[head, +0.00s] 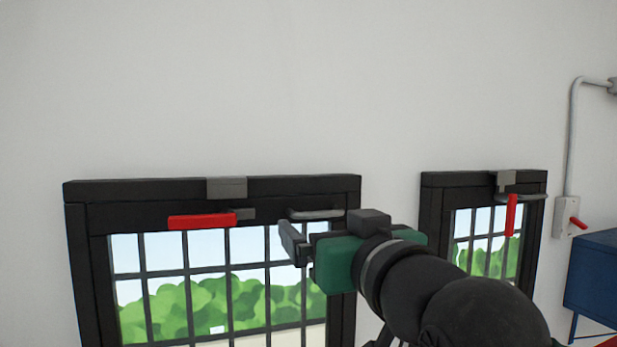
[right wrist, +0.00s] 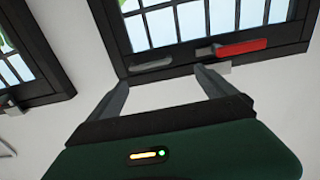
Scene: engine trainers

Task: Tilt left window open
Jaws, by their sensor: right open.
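The left window (head: 98,285) has a black frame and a barred pane and looks closed in its frame. Its red handle (head: 201,221) lies level along the top and also shows in the right wrist view (right wrist: 242,47). A grey pull bar (head: 316,214) sits on the top right of the sash and shows in the right wrist view (right wrist: 151,63). My right gripper (head: 293,242) is open and empty, close by the pull bar. In the right wrist view its fingers (right wrist: 163,80) point at the top frame, apart from the bar. My left gripper is out of view.
A smaller right window (head: 432,215) has its red handle (head: 511,215) hanging upright. A switch box (head: 565,217) with a red lever and a conduit is on the right wall. A blue cabinet (head: 597,270) stands at the right edge. The wall above the windows is bare.

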